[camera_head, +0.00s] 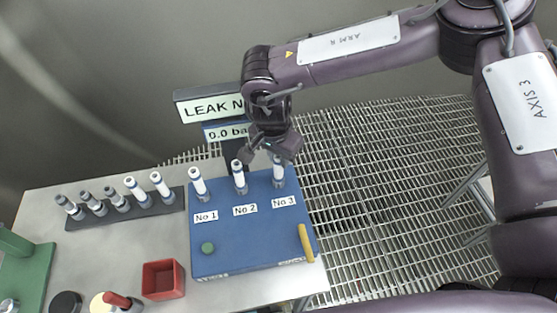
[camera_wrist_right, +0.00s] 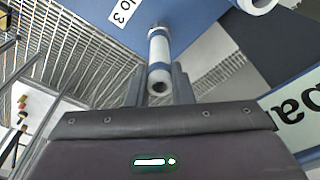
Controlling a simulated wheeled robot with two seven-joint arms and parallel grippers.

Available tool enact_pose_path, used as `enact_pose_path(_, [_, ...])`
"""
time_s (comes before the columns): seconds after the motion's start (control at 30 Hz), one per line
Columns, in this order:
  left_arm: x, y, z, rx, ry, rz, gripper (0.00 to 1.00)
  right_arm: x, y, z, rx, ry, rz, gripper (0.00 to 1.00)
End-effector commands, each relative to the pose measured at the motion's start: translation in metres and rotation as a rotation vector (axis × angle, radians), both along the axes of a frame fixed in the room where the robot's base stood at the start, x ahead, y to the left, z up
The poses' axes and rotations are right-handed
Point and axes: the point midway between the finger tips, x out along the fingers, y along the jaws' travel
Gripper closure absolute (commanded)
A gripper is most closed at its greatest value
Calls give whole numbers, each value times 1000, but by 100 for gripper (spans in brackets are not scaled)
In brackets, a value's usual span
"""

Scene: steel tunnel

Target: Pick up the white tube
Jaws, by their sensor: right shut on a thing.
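A white tube with a blue band (camera_head: 278,172) stands upright in the No 3 position of a blue test block (camera_head: 245,237). It also shows in the right wrist view (camera_wrist_right: 158,52), between the two fingers, with its far end at the block by the No 3 label. My right gripper (camera_head: 275,156) is shut on this tube near its top end; the gripper body partly hides it in the head view. Two similar white tubes stand at No 1 (camera_head: 199,186) and No 2 (camera_head: 239,178). My left gripper is not in view.
A dark rack (camera_head: 160,208) at left holds several white and grey-topped tubes. A red open box (camera_head: 163,280), a green fixture (camera_head: 30,270) and round items stand at the front. A leak display (camera_head: 205,108) rises behind the block. Open grating (camera_head: 370,200) lies right of the table.

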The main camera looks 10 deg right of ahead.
Motion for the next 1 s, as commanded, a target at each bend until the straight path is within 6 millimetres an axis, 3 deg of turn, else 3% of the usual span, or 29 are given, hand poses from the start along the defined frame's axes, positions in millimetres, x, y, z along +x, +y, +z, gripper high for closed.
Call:
enact_pose_path(0.27, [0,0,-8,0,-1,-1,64,1,0,27,1,-4,1,100])
enact_pose_path(0.7, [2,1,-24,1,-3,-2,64,1,1,117,2,-6,0,100])
enact_pose_path(1.0, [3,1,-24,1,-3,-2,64,1,0,177,0,-6,0,100])
